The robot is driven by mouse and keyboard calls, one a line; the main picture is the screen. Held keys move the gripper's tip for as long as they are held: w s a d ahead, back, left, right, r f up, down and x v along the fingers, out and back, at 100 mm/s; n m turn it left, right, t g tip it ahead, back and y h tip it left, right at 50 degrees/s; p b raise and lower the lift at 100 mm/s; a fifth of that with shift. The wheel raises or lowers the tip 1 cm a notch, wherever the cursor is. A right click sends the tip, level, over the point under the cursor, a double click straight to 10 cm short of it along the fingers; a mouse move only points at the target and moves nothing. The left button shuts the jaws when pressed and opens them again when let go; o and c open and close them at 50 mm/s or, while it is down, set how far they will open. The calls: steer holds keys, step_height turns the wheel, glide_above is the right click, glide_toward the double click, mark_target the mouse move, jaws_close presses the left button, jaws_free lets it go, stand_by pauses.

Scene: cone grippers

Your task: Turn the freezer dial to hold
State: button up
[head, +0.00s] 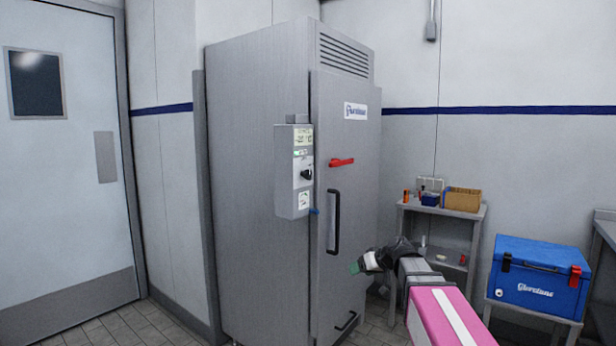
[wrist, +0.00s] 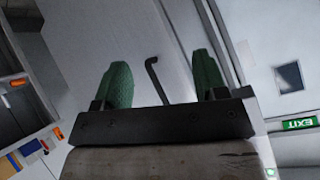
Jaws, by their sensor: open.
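The freezer (head: 262,200) is a tall grey cabinet in the middle of the head view. A control box (head: 285,195) is fixed to its front left edge, with a lit display at the top. The black dial (head: 306,174) sits on the box's face below the display; its setting is too small to read. My gripper (head: 357,267) is in front of the freezer door, lower than the dial and to its right, touching nothing that I can see. In the wrist view its green fingertips (wrist: 162,84) are apart and empty, with a dark bent handle beyond them.
The freezer door has a black vertical handle (head: 334,222) and a red latch (head: 341,162). A small metal table (head: 440,212) with boxes stands to the right. A blue cooler (head: 538,277) is on a stand further right. Floor shows at the left.

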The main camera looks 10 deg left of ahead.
steer(key=w+a+r+n+t+y, duration=0.1)
steer(key=a+r+y, duration=0.15)
steer(key=r, duration=0.45)
steer(key=w+a+r+n+y, duration=0.1)
steer(key=w+a+r+n, duration=0.15)
steer(key=r, duration=0.45)
steer(key=n+t+y, duration=0.1)
steer(key=n+y, duration=0.2)
steer(key=y, duration=0.1)
glide_toward(310, 175)
steer(key=shift+m, duration=0.25)
steer(key=x, duration=1)
steer(key=shift+a, duration=0.4)
steer(key=c, duration=0.9)
